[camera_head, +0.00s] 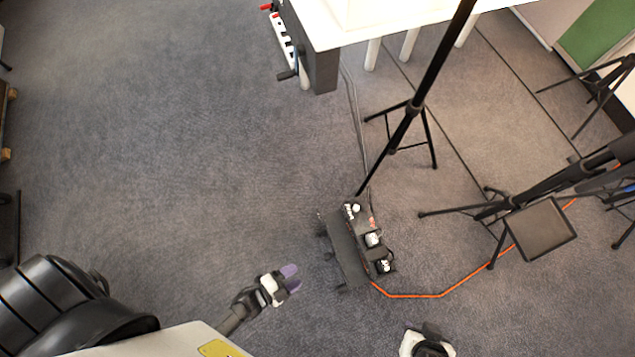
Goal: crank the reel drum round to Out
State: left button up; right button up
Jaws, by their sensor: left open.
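A dark grey box (318,65) is fixed at the left end of the white table, at the top of the head view. A crank-like black handle (287,75) sticks out at its lower left, and a white strip with red parts (282,38) runs along its side. This may be the reel drum; no "Out" mark is readable. My left gripper (291,279), with purple fingertips, is open and empty over the carpet, well below and apart from the handle. A white and black part of my right arm (428,343) shows at the bottom edge; its fingers cannot be made out.
A low black stand (346,248) with several white-topped items is right of my left gripper. An orange cable (415,296) runs from it to the right. Black tripods (412,110) stand at centre and right. The carpet (160,130) at left is clear.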

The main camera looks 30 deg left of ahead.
aim_at(326, 257)
pick_arm(q)
jog(key=shift+b+x, duration=2.9)
jog(key=shift+x, duration=4)
jog(key=shift+s+d+f, duration=0.1)
jog(key=shift+f, duration=0.1)
grip_shut()
